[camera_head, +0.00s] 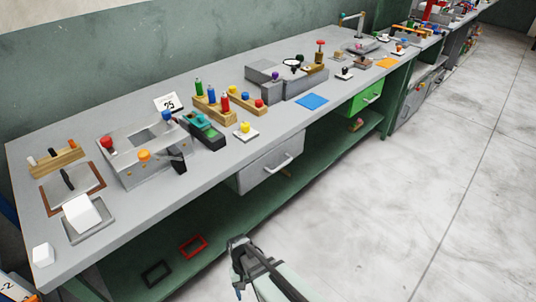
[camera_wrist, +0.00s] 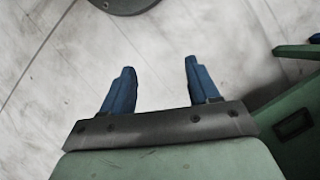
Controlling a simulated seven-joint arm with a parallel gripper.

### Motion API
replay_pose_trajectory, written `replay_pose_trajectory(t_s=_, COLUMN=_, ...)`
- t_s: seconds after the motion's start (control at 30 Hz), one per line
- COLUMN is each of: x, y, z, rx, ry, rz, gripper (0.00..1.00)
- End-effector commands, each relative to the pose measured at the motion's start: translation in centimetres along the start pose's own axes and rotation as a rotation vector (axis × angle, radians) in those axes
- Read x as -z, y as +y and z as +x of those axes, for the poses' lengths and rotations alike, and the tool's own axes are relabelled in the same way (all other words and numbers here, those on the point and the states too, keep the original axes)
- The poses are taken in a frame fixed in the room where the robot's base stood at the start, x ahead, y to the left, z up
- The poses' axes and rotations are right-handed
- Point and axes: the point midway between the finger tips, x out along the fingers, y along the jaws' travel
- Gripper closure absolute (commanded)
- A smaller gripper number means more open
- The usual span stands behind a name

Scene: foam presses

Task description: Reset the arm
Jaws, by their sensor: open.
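My gripper (camera_head: 238,268) is at the bottom middle of the head view, over the floor in front of the long workbench (camera_head: 222,157). In the wrist view, my gripper (camera_wrist: 158,75) shows two blue fingers spread wide apart with nothing between them. The gripper touches none of the bench objects.
Grey and green presses, coloured knobs and wooden blocks crowd the benchtop. A grey drawer (camera_head: 271,163) and a green drawer (camera_head: 366,96) sit under it. Red (camera_head: 193,246) and black (camera_head: 156,273) frames lie on the lower shelf. The floor (camera_head: 410,190) at right is clear.

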Motion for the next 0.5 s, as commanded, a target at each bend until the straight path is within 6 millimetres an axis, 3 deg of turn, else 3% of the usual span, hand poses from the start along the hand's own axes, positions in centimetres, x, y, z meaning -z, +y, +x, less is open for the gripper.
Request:
replay_pose_trajectory(t_s=0.03, x=-0.6, y=1.9, z=1.1, rx=0.006, ry=-0.013, rz=0.021, gripper=0.39)
replay_pose_trajectory(t_s=0.2, x=-2.3, y=7.0, z=4.5, rx=0.024, ry=-0.047, rz=0.069, gripper=0.39)
replay_pose_trajectory(t_s=0.5, x=-7.2, y=14.1, z=10.2, rx=0.067, ry=-0.109, rz=0.145, gripper=0.39)
